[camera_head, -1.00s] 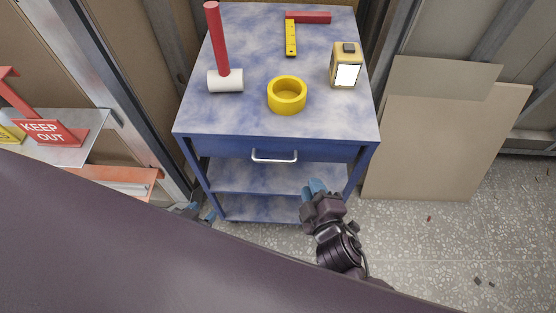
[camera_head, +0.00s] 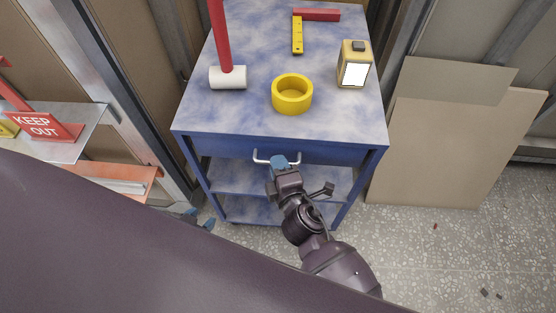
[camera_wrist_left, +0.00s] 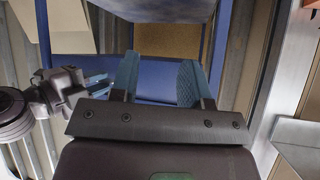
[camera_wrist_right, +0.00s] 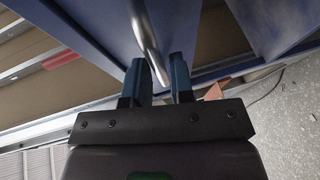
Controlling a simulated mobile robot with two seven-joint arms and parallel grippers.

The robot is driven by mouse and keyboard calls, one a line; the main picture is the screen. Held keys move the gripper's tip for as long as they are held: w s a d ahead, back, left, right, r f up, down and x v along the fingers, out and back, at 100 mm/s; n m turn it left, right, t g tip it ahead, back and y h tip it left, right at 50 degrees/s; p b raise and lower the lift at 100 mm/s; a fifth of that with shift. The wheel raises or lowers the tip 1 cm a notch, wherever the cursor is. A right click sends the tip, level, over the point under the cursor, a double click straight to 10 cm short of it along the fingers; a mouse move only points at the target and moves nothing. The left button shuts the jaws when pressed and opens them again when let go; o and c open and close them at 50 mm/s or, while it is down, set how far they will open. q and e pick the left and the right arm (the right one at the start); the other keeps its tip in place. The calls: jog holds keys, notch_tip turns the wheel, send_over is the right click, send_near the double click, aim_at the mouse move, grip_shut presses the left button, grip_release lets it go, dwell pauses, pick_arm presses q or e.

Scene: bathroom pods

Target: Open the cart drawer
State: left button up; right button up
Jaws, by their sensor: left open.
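The blue cart (camera_head: 345,118) stands ahead with its drawer (camera_head: 335,155) shut, flush below the top. The drawer's silver bar handle (camera_head: 262,157) is at the middle of its front. My right gripper (camera_head: 279,163) is at the handle and covers part of it. In the right wrist view, the handle (camera_wrist_right: 147,40) runs down between the two blue fingertips (camera_wrist_right: 160,72); whether they press on it is unclear. My left gripper (camera_head: 197,219) is low at the cart's left side, partly hidden by my body. In the left wrist view its fingers (camera_wrist_left: 160,80) are apart and empty.
On the cart top are a red-handled mallet (camera_head: 222,40), a yellow ring (camera_head: 292,95), a yellow ruler (camera_head: 297,35), a red bar (camera_head: 317,15) and a yellow boxy device (camera_head: 354,65). Shelves with a KEEP OUT sign (camera_head: 45,127) stand left. Boards (camera_head: 440,150) lean right.

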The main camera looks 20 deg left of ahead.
jog(key=shift+w+a+f, duration=0.15)
jog(key=shift+w+a, duration=0.25)
jog(key=shift+w, duration=0.05)
pick_arm(q)
jog(key=shift+w+d+r, duration=0.1)
jog(key=shift+w+r, duration=0.15)
jog(key=shift+w, duration=0.2)
pick_arm(e)
jog(key=shift+w, duration=0.1)
